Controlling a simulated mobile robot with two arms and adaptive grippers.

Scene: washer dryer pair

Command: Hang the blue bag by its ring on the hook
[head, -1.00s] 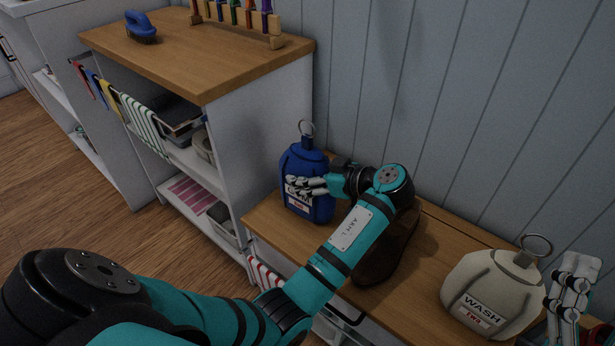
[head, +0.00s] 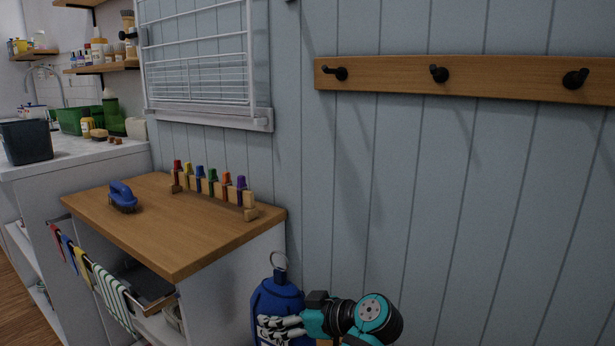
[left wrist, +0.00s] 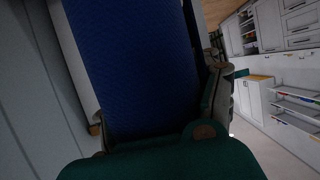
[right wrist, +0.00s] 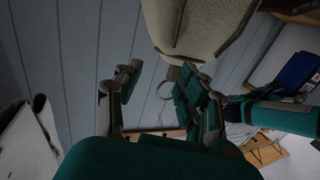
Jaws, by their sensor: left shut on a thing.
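The blue bag (head: 277,297) is at the bottom of the head view, upright, its metal ring (head: 279,261) standing on top. My left gripper (head: 284,327) is shut on the bag's body from the right; the bag's base is out of view. Blue cloth (left wrist: 135,65) fills the middle of the left wrist view, between the fingers. Three black hooks, left (head: 338,73), middle (head: 439,73) and right (head: 575,79), sit on a wooden rail above and right of the bag. My right gripper (right wrist: 160,92) is open, close to a beige bag (right wrist: 195,25).
A wooden-topped cabinet (head: 150,235) stands left of the blue bag, with a blue brush (head: 122,196) and a peg rack (head: 212,190) on it. A white wire drying rack (head: 200,65) is on the wall. The wall below the hooks is clear.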

